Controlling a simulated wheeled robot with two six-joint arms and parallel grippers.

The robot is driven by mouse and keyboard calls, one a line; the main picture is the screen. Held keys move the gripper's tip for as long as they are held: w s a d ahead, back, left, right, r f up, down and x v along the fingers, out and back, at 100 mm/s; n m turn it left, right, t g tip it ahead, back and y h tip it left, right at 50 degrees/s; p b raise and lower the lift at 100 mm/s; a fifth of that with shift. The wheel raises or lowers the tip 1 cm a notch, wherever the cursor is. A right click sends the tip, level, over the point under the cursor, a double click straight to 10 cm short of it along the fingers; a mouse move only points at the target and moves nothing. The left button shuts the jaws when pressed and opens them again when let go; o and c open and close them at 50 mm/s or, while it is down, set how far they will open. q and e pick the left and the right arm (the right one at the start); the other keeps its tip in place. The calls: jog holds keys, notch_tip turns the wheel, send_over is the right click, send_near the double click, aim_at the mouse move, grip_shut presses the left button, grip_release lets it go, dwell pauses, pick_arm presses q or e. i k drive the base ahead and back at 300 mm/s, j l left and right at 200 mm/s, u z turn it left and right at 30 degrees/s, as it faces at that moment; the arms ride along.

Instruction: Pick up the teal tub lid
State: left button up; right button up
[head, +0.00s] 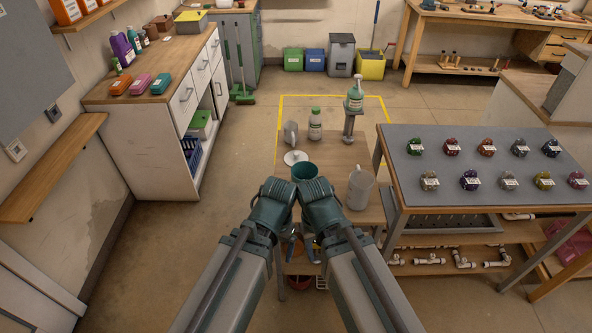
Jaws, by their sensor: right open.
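A teal tub (305,170) stands on the wooden table in front of me, partly hidden behind my grippers; its top looks open and dark. A round pale disc (296,157) lies just behind it; I cannot tell whether this is the tub's lid. No clearly teal lid shows. My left gripper (275,190) and my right gripper (317,190) are side by side at the near side of the tub. Both seem empty. The right one is open; the left one's fingers are too unclear to judge. Whether either touches the tub is hidden.
A grey-topped bench (480,150) with several small labelled items stands right.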

aim_at(291, 157)
jog(key=k+z, duration=0.1)
jog(key=j+z, duration=0.15)
jog(key=z, duration=0.2)
jog(key=i+j+z, duration=0.1)
jog(key=z, duration=0.25)
jog(key=j+z, duration=0.55)
jog(key=j, duration=0.35)
jog(key=j+z, duration=0.25)
jog(key=j, duration=0.35)
jog(key=i+j, duration=0.4)
jog(key=j, duration=0.25)
